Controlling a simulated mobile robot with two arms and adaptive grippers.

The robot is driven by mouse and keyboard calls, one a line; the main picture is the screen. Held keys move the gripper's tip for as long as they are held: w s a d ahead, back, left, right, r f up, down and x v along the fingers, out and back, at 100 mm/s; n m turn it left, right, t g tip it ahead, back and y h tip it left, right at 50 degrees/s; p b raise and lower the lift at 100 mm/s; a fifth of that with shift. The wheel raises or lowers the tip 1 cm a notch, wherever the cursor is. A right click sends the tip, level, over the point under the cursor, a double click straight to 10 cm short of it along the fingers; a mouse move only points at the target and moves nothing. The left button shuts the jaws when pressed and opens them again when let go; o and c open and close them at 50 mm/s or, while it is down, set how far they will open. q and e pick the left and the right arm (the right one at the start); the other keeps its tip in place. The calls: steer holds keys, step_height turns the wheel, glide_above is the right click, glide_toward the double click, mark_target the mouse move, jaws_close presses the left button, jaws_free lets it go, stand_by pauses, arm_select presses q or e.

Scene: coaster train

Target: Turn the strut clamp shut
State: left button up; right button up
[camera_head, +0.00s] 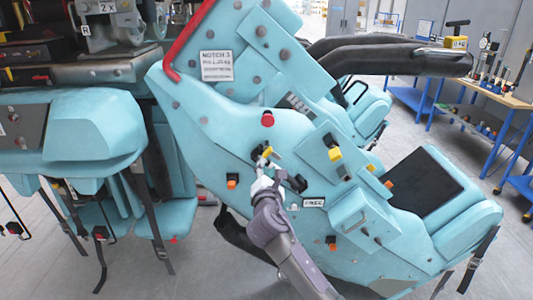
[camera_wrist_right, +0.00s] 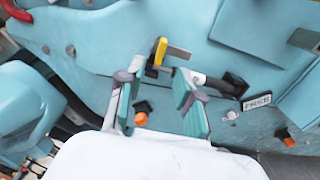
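My right gripper (camera_head: 262,178) reaches up to the turquoise train side. In the right wrist view its two fingers (camera_wrist_right: 157,98) stand apart, with nothing visible between their tips. A black-and-grey lever (camera_wrist_right: 213,82) lies just right of the right finger, partly hidden by it; I cannot tell whether they touch. Its black part also shows in the head view (camera_head: 297,184). A label reading FREE (camera_wrist_right: 257,102) is right of this lever, which seems to be the strut clamp. A yellow lever (camera_wrist_right: 160,51) with a metal plate is above the fingers. My left gripper is not in view.
Orange knobs (camera_head: 232,182) and a red knob (camera_head: 267,118) stick out around the gripper. A NOTCH label (camera_head: 216,65) is higher up. A black padded bar (camera_head: 390,54) extends right. Another turquoise seat unit (camera_head: 75,130) with hanging straps is left. A workbench (camera_head: 490,85) stands back right.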

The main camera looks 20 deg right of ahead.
mark_target(267, 156)
steer(key=x, duration=0.7)
steer(key=shift+w+d+p, duration=0.15)
steer(key=shift+w+p, duration=0.1)
steer(key=shift+p, duration=0.15)
steer(key=shift+f, duration=0.1)
jaws_close()
